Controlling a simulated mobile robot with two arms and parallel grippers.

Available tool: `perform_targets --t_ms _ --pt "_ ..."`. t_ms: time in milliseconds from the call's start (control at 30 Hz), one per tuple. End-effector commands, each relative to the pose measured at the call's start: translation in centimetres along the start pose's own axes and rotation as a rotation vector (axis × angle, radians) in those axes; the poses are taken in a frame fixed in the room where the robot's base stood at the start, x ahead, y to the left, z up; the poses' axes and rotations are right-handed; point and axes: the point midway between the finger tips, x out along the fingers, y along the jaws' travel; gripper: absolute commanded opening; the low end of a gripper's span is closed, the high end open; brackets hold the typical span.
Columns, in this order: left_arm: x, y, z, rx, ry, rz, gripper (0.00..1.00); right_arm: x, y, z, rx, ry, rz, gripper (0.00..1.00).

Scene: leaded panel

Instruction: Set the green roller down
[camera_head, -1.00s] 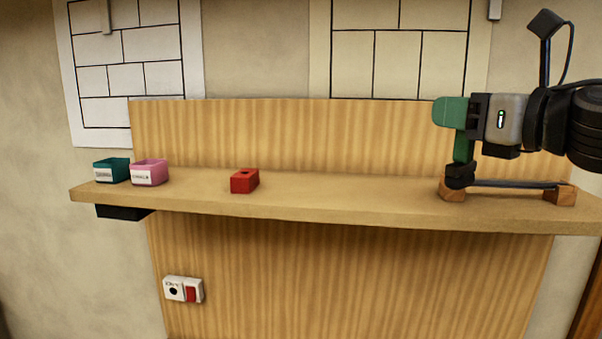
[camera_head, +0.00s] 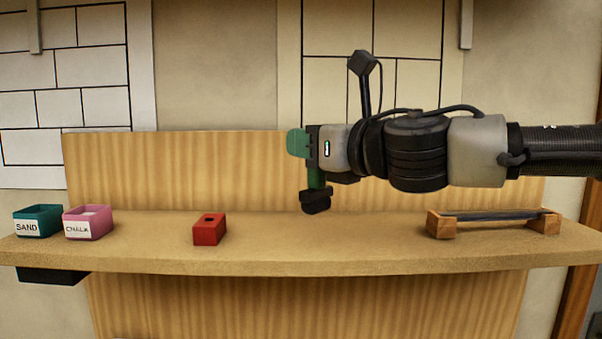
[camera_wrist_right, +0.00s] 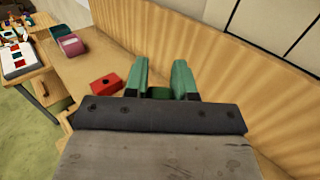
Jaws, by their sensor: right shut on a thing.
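My right gripper (camera_head: 298,143) is shut on the green roller (camera_head: 317,178). The roller hangs upright below the jaws, green above with a dark lower end. It is held just above the shelf, left of the wooden-block rack and right of the red block. In the right wrist view, green fingers (camera_wrist_right: 160,80) show with a short green piece between them; the roller's lower end is hidden there. My left gripper is not in view.
On the shelf (camera_head: 340,255) are a red block with a top hole (camera_head: 209,230), a teal SAND bin (camera_head: 38,222), a pink CHALK bin (camera_head: 88,223), and a rack of two wooden blocks (camera_head: 441,224) with a dark rod. The shelf between red block and rack is clear.

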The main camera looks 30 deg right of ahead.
Motion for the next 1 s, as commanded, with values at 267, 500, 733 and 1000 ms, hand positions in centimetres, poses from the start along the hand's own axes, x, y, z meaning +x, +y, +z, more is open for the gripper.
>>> perform_targets --t_ms 267,500,733,1000 --pt "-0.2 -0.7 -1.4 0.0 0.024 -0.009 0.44 1.2 0.1 -1.2 0.003 -0.002 0.001 0.0" --pt "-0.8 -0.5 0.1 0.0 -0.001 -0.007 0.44 1.2 0.2 -4.2 0.004 -0.001 0.002 0.0" --pt "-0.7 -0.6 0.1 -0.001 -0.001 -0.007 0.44 1.1 0.2 -4.6 -0.002 -0.004 0.0 0.0" --pt "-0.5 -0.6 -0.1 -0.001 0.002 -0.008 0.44 1.1 0.2 -4.8 0.0 -0.002 0.0 0.39"
